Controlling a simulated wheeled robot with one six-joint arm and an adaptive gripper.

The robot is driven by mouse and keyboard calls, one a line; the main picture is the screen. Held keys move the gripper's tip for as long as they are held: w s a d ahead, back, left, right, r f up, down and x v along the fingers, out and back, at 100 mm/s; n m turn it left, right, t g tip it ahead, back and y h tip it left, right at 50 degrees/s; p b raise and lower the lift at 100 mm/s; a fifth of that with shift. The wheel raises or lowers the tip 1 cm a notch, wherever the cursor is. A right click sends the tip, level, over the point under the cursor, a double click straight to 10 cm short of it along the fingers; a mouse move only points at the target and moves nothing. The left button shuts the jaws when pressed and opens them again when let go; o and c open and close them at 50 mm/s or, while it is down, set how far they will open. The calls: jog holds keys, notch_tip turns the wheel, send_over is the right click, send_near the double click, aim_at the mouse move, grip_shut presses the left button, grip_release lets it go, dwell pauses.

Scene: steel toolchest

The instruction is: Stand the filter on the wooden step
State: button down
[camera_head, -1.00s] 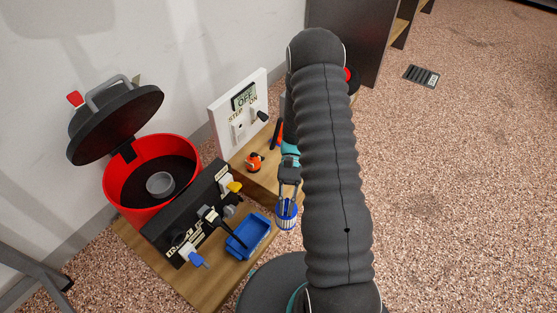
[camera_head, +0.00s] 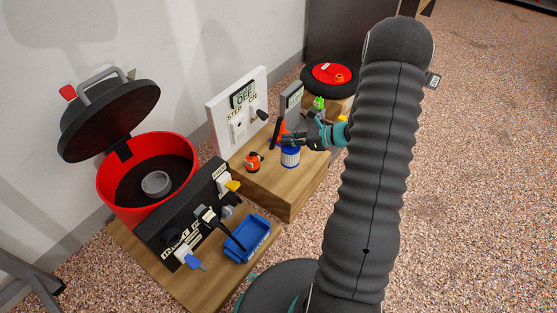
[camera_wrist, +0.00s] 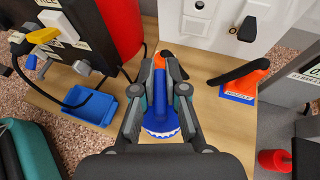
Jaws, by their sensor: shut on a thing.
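The filter (camera_head: 290,158) is a small blue and white cylinder, roughly upright in the head view. My gripper (camera_head: 289,141) is shut on its upper part. In the wrist view the blue filter (camera_wrist: 160,118) hangs between my two fingers, its white ridged rim toward the camera. The wooden step (camera_head: 282,191) is the raised wood block below it; its bare top also shows in the wrist view (camera_wrist: 212,118). The filter is over the step's top; I cannot tell whether its base touches the wood.
An orange object (camera_head: 253,161) stands on the step left of the filter. A white switch panel (camera_head: 238,112) stands behind. A blue tray (camera_head: 247,238) and black socket box (camera_head: 188,216) are on the lower board. A red open bin (camera_head: 112,190) stands left.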

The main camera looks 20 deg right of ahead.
jog(key=w+d+r+m+t+h, duration=0.1)
jog(key=w+d+m+t+h, duration=0.25)
jog(key=d, duration=0.35)
jog(key=w+a+f+b, duration=0.2)
jog(key=w+a+f, duration=0.4)
jog(key=a+f, duration=0.3)
jog(key=shift+a+f+b, duration=0.25)
jog(key=shift+f+b, duration=0.15)
jog(key=shift+f, duration=0.35)
jog(key=shift+f+g, duration=0.1)
jog(key=shift+g, duration=0.15)
jog(key=shift+f, duration=0.1)
jog(key=c, duration=1.2)
grip_release()
